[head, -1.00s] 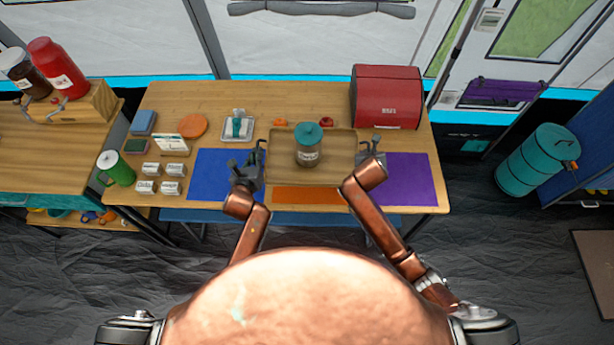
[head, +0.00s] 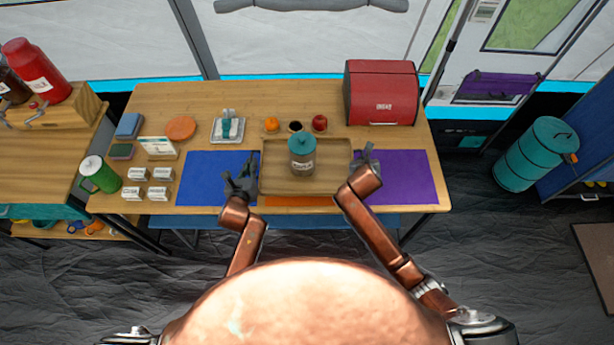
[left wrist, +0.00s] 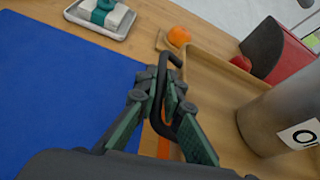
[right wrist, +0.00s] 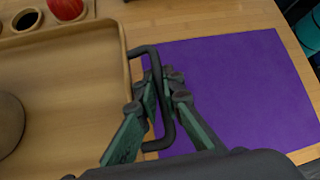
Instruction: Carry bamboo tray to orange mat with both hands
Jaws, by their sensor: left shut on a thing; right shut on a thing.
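The bamboo tray (head: 332,181) is in the middle of the table, between the blue and purple mats. A grey canister with a teal lid (head: 302,156) stands upright on it. The tray covers most of the orange mat (head: 298,201); only a front strip shows. My left gripper (head: 243,174) is shut on the tray's left dark handle (left wrist: 172,75), at the blue mat's edge. My right gripper (head: 364,161) is shut on the right dark handle (right wrist: 158,75), by the purple mat. I cannot tell whether the tray touches the mat or hangs just above it.
A red bread box (head: 381,94) is at the back right. The blue mat (head: 208,178) and purple mat (head: 408,180) are otherwise bare.

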